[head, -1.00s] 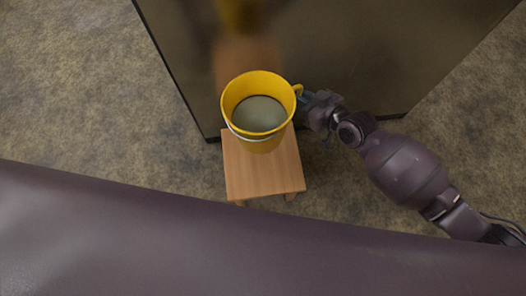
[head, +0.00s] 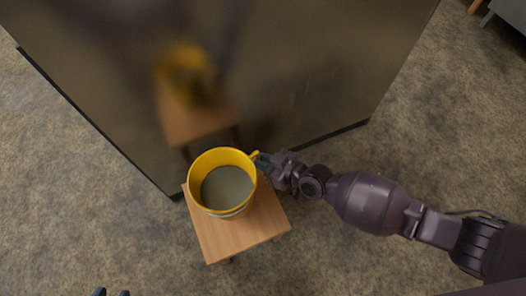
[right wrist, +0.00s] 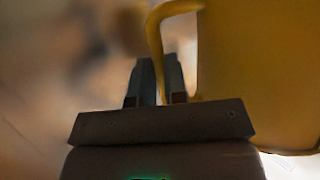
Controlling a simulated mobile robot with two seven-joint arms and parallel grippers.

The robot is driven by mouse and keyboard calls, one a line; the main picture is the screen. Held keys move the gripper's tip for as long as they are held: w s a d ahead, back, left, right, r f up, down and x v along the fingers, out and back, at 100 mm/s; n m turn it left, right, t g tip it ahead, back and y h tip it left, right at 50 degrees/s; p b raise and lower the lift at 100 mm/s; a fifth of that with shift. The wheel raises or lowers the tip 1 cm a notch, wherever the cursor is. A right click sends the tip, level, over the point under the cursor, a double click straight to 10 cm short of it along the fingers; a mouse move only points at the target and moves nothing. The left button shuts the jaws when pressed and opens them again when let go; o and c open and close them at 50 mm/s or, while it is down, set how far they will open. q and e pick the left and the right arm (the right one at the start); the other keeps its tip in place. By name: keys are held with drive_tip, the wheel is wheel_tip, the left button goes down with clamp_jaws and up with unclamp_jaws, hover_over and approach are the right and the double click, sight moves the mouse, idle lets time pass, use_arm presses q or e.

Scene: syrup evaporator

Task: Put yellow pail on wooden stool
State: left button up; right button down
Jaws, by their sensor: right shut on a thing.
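The yellow pail (head: 222,213) is upright over the far left part of the wooden stool (head: 245,235) in the head view. Its grey inside shows, and its lower part hides some of the stool top. I cannot tell whether its base touches the stool. My right gripper (head: 263,162) is shut on the pail's handle, on the pail's right side. In the right wrist view the pail (right wrist: 255,80) fills the right side and the handle curves down to the fingers (right wrist: 160,82). My left gripper (head: 111,293) barely shows at the bottom left edge, its two tips apart, with nothing visible between them.
A large dark glossy block (head: 300,70) stands right behind the stool and mirrors the pail and stool. Mottled floor (head: 80,200) is clear to the left and in front. Part of a grey piece of furniture (head: 508,12) shows at the top right.

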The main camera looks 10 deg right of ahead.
use_arm(q)
drive_tip(key=b, duration=0.1)
drive_tip(key=t+b, duration=0.1)
drive_tip(key=b, duration=0.1)
drive_tip(key=shift+w+a+r+n+t, duration=0.1)
drive_tip(key=shift+a+r+n+t, duration=0.1)
drive_tip(key=shift+a+n+t, duration=0.15)
use_arm(e)
wheel_tip(320, 180, down, 6)
drive_tip(key=shift+w+a+r, duration=0.1)
drive_tip(key=shift+r, duration=0.15)
drive_tip(key=c, duration=1.6)
unclamp_jaws()
drive_tip(key=shift+f, duration=0.15)
drive_tip(key=o, duration=0.4)
drive_tip(key=shift+o, duration=0.2)
